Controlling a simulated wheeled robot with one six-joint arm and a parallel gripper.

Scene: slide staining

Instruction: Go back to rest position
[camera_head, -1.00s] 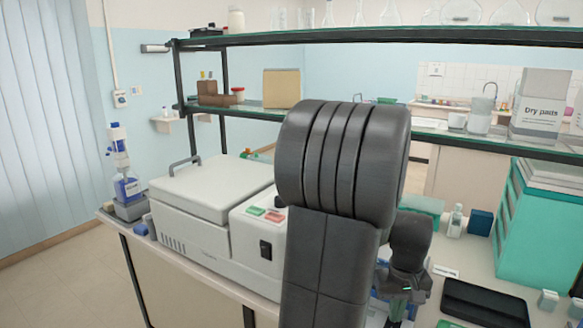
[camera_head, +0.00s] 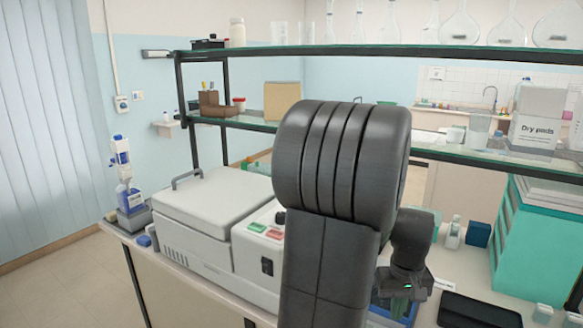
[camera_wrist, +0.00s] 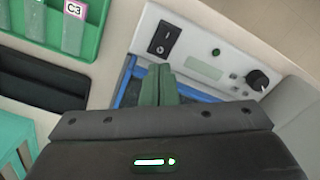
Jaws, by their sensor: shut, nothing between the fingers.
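My gripper (camera_wrist: 158,82) has its two greenish fingers pressed together, with nothing between them. It points down over a blue-edged area (camera_wrist: 127,82) in front of a white device panel (camera_wrist: 200,50) with a black switch and a knob. The fingers hide part of the blue area. In the head view the gripper (camera_head: 402,306) is low at right of centre, partly hidden by my own dark arm, over the bench.
A white lidded machine (camera_head: 215,205) stands left of my arm. A glass shelf (camera_head: 450,155) with a Dry pads box (camera_head: 537,130) spans behind. A teal drawer unit (camera_head: 540,250) is at right. A black tray (camera_head: 475,311) and green rack (camera_wrist: 62,30) lie nearby.

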